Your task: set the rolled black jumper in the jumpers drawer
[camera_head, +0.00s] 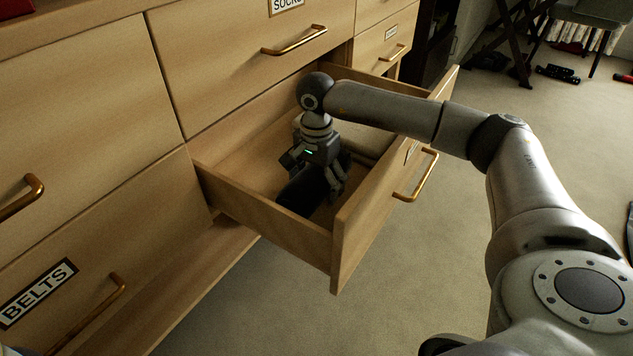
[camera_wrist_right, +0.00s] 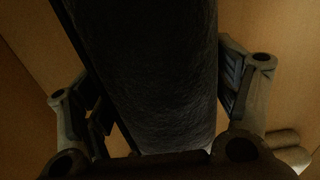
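The open drawer (camera_head: 270,219) is pulled out from the wooden chest; a small label on its front is too oblique to read. The rolled black jumper (camera_head: 300,192) is inside it, low between the drawer walls, partly hidden by my right gripper (camera_head: 318,180). In the right wrist view the jumper (camera_wrist_right: 160,75) runs between the two fingers of my right gripper (camera_wrist_right: 165,95), which are closed against its sides. I cannot tell whether it rests on the drawer floor. My left gripper is not in view.
A closed drawer labelled SOCKS (camera_head: 235,65) is above, and one labelled BELTS (camera_head: 110,255) is at lower left. Greyish rolls (camera_wrist_right: 285,148) show beside the right finger in the wrist view. Carpet (camera_head: 420,270) in front of the open drawer is clear.

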